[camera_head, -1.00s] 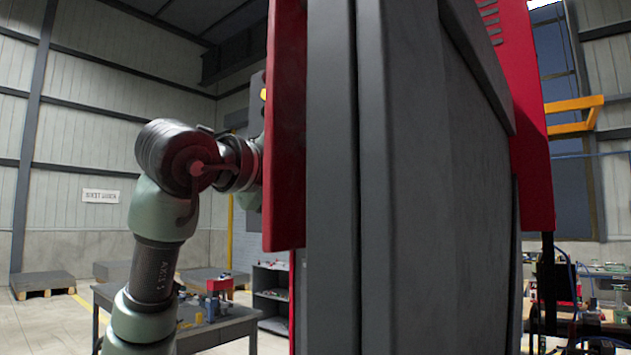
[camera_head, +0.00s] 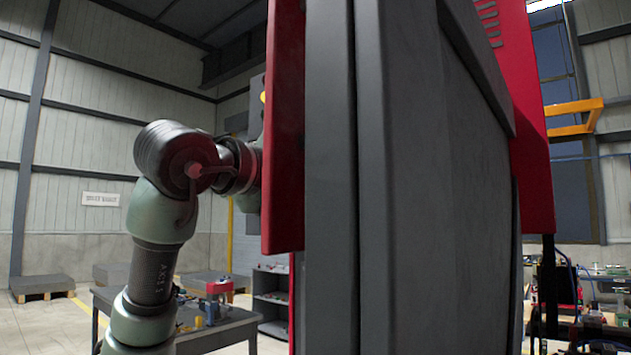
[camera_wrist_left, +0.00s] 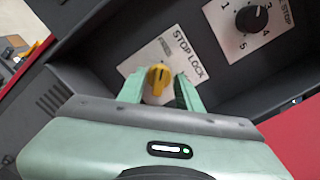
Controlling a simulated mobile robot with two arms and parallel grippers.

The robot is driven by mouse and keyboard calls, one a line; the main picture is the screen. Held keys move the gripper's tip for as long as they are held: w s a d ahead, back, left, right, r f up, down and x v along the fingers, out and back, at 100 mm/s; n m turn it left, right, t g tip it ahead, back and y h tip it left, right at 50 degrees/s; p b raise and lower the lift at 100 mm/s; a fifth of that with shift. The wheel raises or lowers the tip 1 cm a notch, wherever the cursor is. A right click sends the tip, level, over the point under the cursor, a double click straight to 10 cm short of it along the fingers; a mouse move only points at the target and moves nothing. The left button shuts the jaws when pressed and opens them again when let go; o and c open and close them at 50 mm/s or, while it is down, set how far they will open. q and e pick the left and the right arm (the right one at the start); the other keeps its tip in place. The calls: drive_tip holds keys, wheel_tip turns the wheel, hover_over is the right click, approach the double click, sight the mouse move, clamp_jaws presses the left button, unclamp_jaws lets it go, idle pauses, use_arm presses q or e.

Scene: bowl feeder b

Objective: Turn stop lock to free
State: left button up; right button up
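The stop lock is a yellow knob (camera_wrist_left: 158,79) on a white plate lettered "STOP LOCK" (camera_wrist_left: 186,52), in the middle of the left wrist view. The small lettering by the knob is too blurred to read. The knob's ridge runs roughly up and down in this view. My left gripper (camera_wrist_left: 160,75) has its two green fingers apart, one on each side of the knob, with a gap showing. I cannot tell how deep the fingertips reach. In the head view, the machine hides the left gripper and knob. My right gripper is in neither view.
A black numbered dial (camera_wrist_left: 252,18) sits on the same dark panel, upper right in the wrist view. In the head view the large grey machine housing (camera_head: 430,200) and its red edge panel (camera_head: 284,130) fill the middle. A table (camera_head: 225,330) stands behind my left arm.

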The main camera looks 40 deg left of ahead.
use_arm(q)
drive_tip(key=s+b, duration=0.2)
drive_tip(key=s, duration=0.5)
drive_tip(key=shift+s+a, duration=0.3)
